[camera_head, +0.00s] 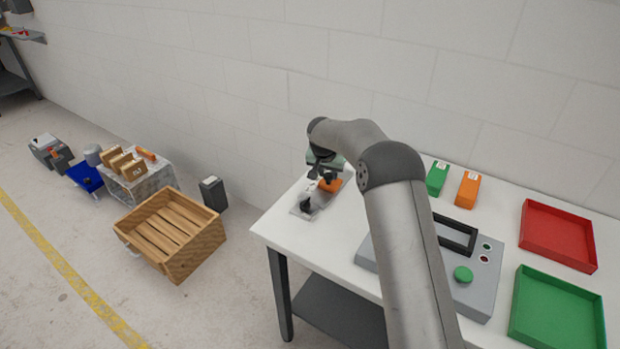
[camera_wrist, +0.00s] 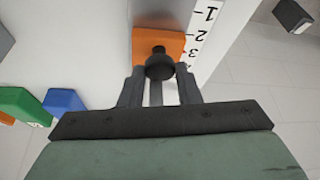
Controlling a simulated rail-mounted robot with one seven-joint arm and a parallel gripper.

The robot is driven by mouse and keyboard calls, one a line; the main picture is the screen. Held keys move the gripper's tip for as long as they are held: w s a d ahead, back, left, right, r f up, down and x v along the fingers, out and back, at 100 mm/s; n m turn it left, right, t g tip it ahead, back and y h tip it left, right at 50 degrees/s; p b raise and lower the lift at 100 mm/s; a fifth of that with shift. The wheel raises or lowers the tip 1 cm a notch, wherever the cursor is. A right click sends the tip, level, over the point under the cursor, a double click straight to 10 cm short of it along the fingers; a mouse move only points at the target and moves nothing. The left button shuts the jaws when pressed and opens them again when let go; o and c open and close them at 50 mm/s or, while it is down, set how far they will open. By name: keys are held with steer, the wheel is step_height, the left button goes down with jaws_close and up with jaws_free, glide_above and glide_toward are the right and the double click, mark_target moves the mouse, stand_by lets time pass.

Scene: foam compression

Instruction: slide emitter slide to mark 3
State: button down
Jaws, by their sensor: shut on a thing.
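The emitter slide shows as an orange block (camera_wrist: 143,45) with a round black knob (camera_wrist: 159,66) in the wrist view. My gripper (camera_wrist: 159,78) has its fingers on either side of the knob and is shut on it. A white scale (camera_wrist: 205,24) with black numbers 1, 2 and 3 runs along the block's right side. The block lies beside marks 2 and 3; its exact reading is hard to tell. In the head view the orange block (camera_head: 331,185) is partly under my gripper (camera_head: 325,177), at the table's left end.
A grey device (camera_head: 470,295) with a black handle and a green button stands on the white table (camera_head: 275,228). Green and red trays lie at right, green and orange boxes at the back. A wooden crate (camera_head: 195,257) and other items are on the floor at left.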

steer(key=shift+w, duration=0.15)
steer(key=c, duration=1.1)
jaws_free()
steer(key=shift+d, duration=0.1)
steer(key=shift+o, duration=0.2)
steer(key=b+v, duration=0.2)
steer(key=v, duration=1.5)
steer(key=shift+r+b, duration=0.15)
steer(key=shift+b, duration=0.15)
steer(key=s+d+n+g, duration=0.1)
steer(key=s+d, duration=0.4)
steer(key=s, duration=0.7)
steer(key=s+d+n+g, duration=0.1)
steer(key=s+d, duration=0.5)
steer(key=s, duration=0.5)
steer(key=s+d+f+g, duration=0.1)
steer(key=s+f, duration=0.2)
steer(key=s, duration=0.8)
steer(key=s+d+f+n+y, duration=0.1)
steer(key=s+f, duration=0.3)
steer(key=s, duration=0.7)
steer(key=shift+d+n+g, duration=0.3)
steer(key=shift+d+g, duration=0.1)
steer(key=shift+d, duration=0.3)
